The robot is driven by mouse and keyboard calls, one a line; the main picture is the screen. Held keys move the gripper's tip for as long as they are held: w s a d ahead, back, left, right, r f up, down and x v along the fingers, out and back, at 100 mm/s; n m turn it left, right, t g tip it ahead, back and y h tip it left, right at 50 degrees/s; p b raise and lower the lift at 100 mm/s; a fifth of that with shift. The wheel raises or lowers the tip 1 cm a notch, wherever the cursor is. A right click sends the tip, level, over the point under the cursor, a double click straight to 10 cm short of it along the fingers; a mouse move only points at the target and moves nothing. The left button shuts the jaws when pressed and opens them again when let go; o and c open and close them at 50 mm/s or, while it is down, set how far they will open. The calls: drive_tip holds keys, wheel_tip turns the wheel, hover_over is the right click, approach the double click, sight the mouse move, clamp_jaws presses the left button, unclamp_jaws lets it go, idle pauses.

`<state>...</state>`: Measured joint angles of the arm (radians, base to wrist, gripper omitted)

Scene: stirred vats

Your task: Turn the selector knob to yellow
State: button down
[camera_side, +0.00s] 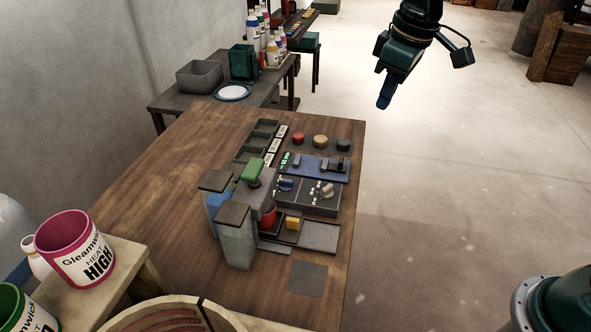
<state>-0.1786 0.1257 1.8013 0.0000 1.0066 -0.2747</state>
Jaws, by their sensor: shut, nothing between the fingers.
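My gripper (384,102) is shut and empty, with its blue fingers pointing down. In the picture it is up and to the right of the control station, apart from it. A dark panel on the wooden table carries a blue knob-like part (286,184) and a pale grey one (327,190). I cannot tell for sure which is the selector knob, and their colour marks and pointing direction are too small to read.
A grey block tower (236,245) with a green-topped part (253,168) stands left of the panel. A red cup (268,214) and a yellow block (292,223) are in front. A pink can (75,248) stands at lower left. The wooden table (160,210) is bare at left.

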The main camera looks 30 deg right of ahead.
drive_tip(key=w+a+f+n+g, duration=0.1)
drive_tip(key=w+a+f+n, duration=0.1)
drive_tip(key=w+a+f, duration=0.4)
drive_tip(key=n+g, duration=0.1)
drive_tip(key=n, duration=0.1)
approach(286, 183)
drive_tip(key=shift+s+d+f, duration=0.1)
drive_tip(key=shift+d+f, duration=0.05)
drive_tip(key=shift+d, duration=0.6)
drive_tip(key=shift+s+d+f, duration=0.1)
drive_tip(key=shift+d+f, duration=0.05)
drive_tip(key=shift+d, duration=0.6)
drive_tip(key=shift+f, duration=0.1)
drive_tip(key=shift+f, duration=3.4)
drive_tip(key=shift+w+a, duration=0.15)
drive_tip(key=shift+a, duration=0.15)
drive_tip(key=shift+s+a, duration=0.6)
drive_tip(key=shift+s, duration=0.15)
drive_tip(key=shift+s+d, duration=0.2)
drive_tip(key=shift+s, duration=0.15)
